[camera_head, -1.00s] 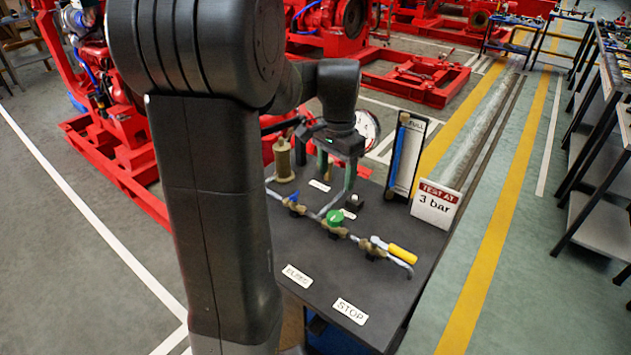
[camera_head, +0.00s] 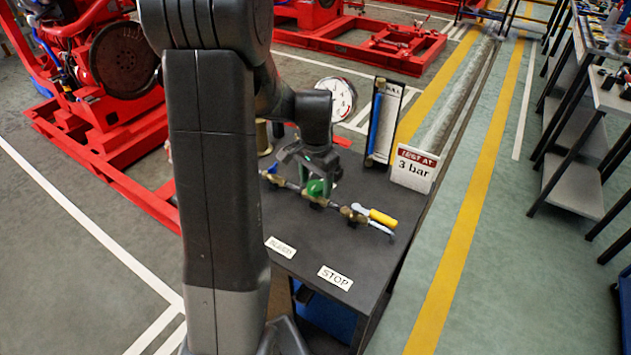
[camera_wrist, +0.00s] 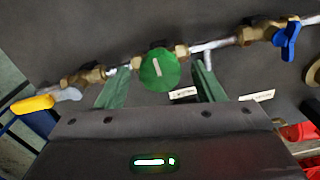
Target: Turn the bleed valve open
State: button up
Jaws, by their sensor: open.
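The round green knob (camera_head: 316,188) sits on the middle brass valve of a pipe line on the dark table. A small label nearest this valve appears to read BLEED (camera_head: 280,247). In the wrist view the green knob (camera_wrist: 159,70) shows a short white mark, nearly upright in the picture and slightly tilted. My gripper (camera_head: 309,174) is over the knob, fingers pointing down. In the wrist view my gripper (camera_wrist: 161,80) is open, with one green finger on each side of the knob and a gap at both sides. Whether the fingertips are down at knob height is unclear.
A yellow-handled valve (camera_head: 376,216) and a blue-handled valve (camera_wrist: 288,38) flank the knob along the pipe. A STOP label (camera_head: 335,278) lies at the table front. A dial gauge (camera_head: 337,98), a blue tube gauge (camera_head: 377,122) and a "TEST AT 3 bar" sign (camera_head: 413,168) stand behind.

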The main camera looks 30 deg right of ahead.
jog(key=c, duration=1)
jog(key=shift+n, duration=0.4)
jog(key=n, duration=0.8)
jog(key=shift+n, duration=0.3)
jog(key=n, duration=0.7)
jog(key=shift+p, duration=0.4)
jog(key=n, duration=0.6)
jog(key=shift+n, duration=0.3)
